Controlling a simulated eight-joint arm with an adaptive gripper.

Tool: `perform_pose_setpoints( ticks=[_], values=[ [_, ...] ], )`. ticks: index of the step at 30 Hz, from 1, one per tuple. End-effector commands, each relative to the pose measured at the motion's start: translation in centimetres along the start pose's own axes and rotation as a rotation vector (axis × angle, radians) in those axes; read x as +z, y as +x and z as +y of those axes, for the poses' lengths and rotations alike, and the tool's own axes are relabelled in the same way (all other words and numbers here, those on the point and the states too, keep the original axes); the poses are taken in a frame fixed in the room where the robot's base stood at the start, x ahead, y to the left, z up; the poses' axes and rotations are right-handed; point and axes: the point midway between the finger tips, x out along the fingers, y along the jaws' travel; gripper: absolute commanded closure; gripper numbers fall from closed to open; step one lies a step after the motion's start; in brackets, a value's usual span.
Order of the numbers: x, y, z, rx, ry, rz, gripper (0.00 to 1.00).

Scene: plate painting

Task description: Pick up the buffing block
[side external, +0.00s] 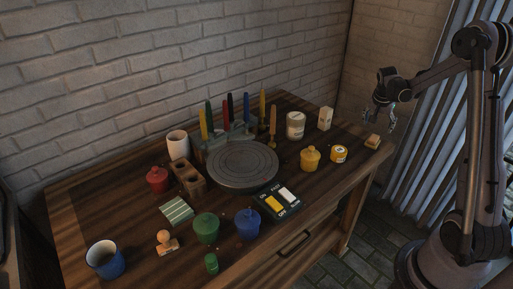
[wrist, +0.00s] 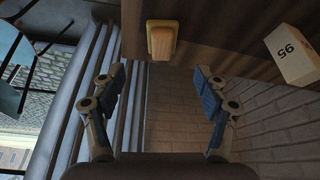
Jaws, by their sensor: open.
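A small tan block with a yellow edge (side external: 372,141), which looks like the buffing block, lies at the right end of the wooden table. In the wrist view the tan block (wrist: 163,40) is at the top, near the table's edge, ahead of the fingertips and roughly centred between them. My gripper (side external: 379,120) hangs above and slightly right of the block in the side view, apart from it. In the wrist view my gripper (wrist: 159,78) has its two blue-padded fingers spread wide with nothing between them.
A cream box (side external: 325,118) stands left of the block; it shows "95" in the wrist view (wrist: 292,55). A yellow jar (side external: 339,154), a white jar (side external: 295,125) and a round turntable (side external: 242,165) stand farther left. The brick wall is behind the table.

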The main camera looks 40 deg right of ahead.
Motion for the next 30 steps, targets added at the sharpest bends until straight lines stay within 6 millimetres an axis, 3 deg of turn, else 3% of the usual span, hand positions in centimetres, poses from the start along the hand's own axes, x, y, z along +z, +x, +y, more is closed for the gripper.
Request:
perform_pose_setpoints(
  ticks=[6, 14, 24, 30],
  values=[
    [0.0, 3.1, 0.0, -0.001, -0.001, 0.001, 0.26],
    [0.0, 4.6, -0.1, -0.001, -0.002, 0.001, 0.26],
    [0.1, 8.5, -0.3, -0.001, -0.003, 0.001, 0.26],
    [0.2, 9.4, -0.3, -0.002, -0.003, 0.001, 0.26]
  ],
)
